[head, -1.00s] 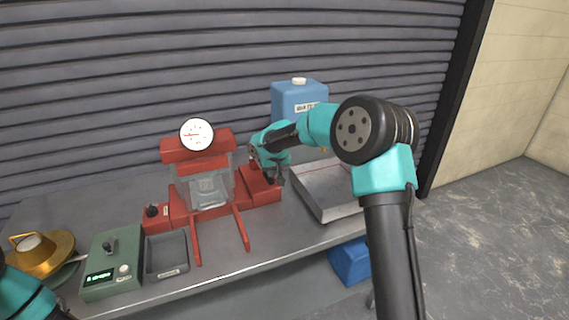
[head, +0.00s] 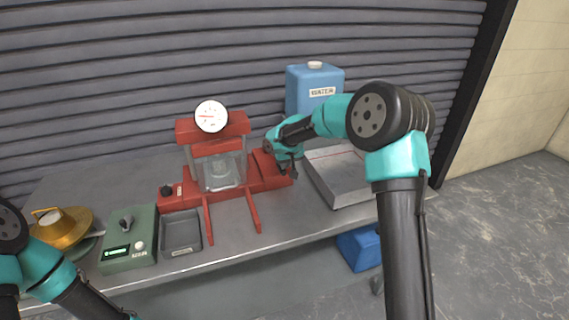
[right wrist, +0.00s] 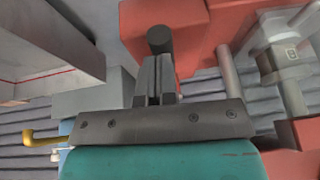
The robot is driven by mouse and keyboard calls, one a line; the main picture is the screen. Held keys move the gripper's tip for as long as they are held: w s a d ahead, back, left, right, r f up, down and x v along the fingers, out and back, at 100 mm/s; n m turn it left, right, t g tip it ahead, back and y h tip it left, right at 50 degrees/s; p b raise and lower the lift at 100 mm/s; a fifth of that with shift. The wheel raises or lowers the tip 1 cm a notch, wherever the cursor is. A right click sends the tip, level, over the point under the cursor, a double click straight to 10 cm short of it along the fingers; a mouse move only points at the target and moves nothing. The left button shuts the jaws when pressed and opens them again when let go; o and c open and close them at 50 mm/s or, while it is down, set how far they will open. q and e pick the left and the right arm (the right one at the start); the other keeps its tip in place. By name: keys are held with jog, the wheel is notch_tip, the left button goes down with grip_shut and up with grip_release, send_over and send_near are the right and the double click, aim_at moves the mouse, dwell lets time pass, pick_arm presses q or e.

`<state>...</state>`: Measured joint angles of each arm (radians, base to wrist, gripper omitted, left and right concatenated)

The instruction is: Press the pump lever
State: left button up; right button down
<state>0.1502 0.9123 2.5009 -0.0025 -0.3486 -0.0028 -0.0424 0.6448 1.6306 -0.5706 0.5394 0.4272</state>
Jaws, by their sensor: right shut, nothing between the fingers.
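A red press (head: 220,127) with a round white gauge (head: 211,116) stands on the grey bench. A red pump block (head: 268,168) sits at its right side. My right gripper (head: 290,168) is at the right end of this block, with its fingers pointing down. In the right wrist view the fingers (right wrist: 153,80) are shut together and empty. A black round-ended knob (right wrist: 160,40), seemingly the pump lever's end, shows just beyond the fingertips. I cannot tell whether they touch. The rest of the lever is hidden. My left arm enters at the lower left, its gripper out of frame.
A metal tray (head: 342,192) lies right of the pump, with a blue water container (head: 313,78) behind. A green scale (head: 128,258), a dark shallow tray (head: 181,237) and a gold pan (head: 62,232) are at the left. A blue bin (head: 358,251) is below the bench.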

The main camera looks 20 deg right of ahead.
jog(key=v, duration=1.3)
jog(key=shift+s+d, duration=0.2)
jog(key=shift+s, duration=0.25)
jog(key=shift+r, duration=0.15)
dwell(0.5)
